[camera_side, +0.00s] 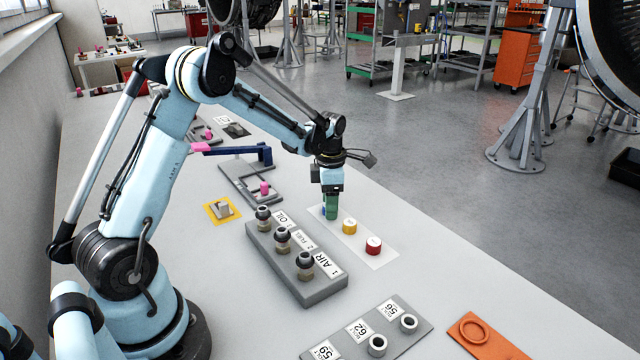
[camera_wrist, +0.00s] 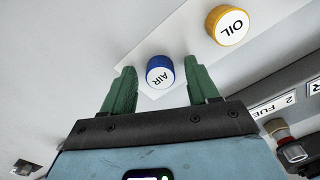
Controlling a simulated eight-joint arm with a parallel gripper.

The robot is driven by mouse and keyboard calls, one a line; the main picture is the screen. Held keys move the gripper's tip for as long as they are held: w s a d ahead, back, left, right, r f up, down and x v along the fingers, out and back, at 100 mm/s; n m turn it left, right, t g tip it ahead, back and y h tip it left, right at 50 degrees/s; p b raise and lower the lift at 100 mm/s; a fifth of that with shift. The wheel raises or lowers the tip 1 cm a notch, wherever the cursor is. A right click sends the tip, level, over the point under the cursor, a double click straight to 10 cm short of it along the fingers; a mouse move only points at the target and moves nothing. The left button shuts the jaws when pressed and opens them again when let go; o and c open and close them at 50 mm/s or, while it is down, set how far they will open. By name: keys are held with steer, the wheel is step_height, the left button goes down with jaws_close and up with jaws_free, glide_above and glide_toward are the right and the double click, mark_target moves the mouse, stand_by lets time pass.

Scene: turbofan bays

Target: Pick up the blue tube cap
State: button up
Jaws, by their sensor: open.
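The blue tube cap (camera_wrist: 160,72), with a white top marked AIR, stands on the white mat (camera_wrist: 185,43). In the wrist view it sits between the green fingertips of my gripper (camera_wrist: 162,84), with a gap on each side. My gripper (camera_side: 331,208) is open and low over the mat in the side view. There the fingers hide most of the blue cap, and only a sliver of blue (camera_side: 324,211) shows at their left edge.
The yellow cap (camera_side: 349,227), marked OIL in the wrist view, and the red cap (camera_side: 373,246) stand close by on the mat. A grey block (camera_side: 318,294) with several fittings, labelled OIL, FUEL and AIR, lies beside the mat.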

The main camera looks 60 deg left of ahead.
steer(key=shift+f, duration=0.15)
steer(key=c, duration=1)
steer(key=shift+r, duration=0.55)
step_height(320, 180, up, 3)
steer(key=shift+f, duration=0.15)
steer(key=d+r, duration=0.2)
steer(key=d, duration=0.1)
steer(key=s+d+r, duration=0.1)
steer(key=d+r, duration=0.1)
steer(key=d, duration=0.2)
steer(key=s+d+r, duration=0.1)
steer(key=d+r, duration=0.2)
steer(key=d, duration=0.1)
steer(key=shift+s+d+r, duration=0.1)
steer(key=shift+s+d, duration=0.15)
